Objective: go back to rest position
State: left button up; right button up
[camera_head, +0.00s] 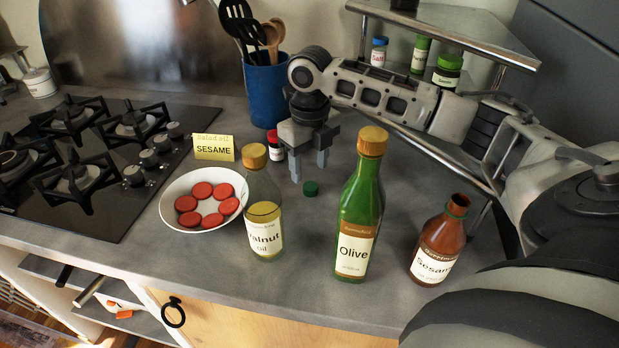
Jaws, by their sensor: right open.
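My right gripper (309,163) is open and empty, pointing down over the counter behind the bottles. Its arm comes in from the right. A small green cap (310,188) lies on the counter just below and in front of its fingers. The walnut oil bottle (264,215) and the olive oil bottle (358,215) stand upright with corks on. The sesame bottle (437,245) stands upright at the right with its mouth open. A white plate (172,215) holds several tomato slices (201,190). A yellow card (214,148) reads "Salad oil SESAME". My left gripper is out of view.
A gas hob (100,150) fills the left. A blue utensil holder (266,92) and a small red-capped jar (275,146) stand near my right gripper. A metal shelf (470,32) with spice jars (420,55) stands behind my right arm. Bare counter lies before the olive bottle.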

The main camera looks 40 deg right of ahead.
aim_at(310, 186)
notch_tip(310, 186, up, 8)
jog(key=shift+f, duration=0.25)
notch_tip(310, 186, down, 12)
jog(key=shift+s+f+p, duration=0.1)
jog(key=shift+p, duration=0.25)
notch_tip(310, 186, up, 3)
jog(key=shift+f, duration=0.1)
jog(key=shift+r, duration=0.55)
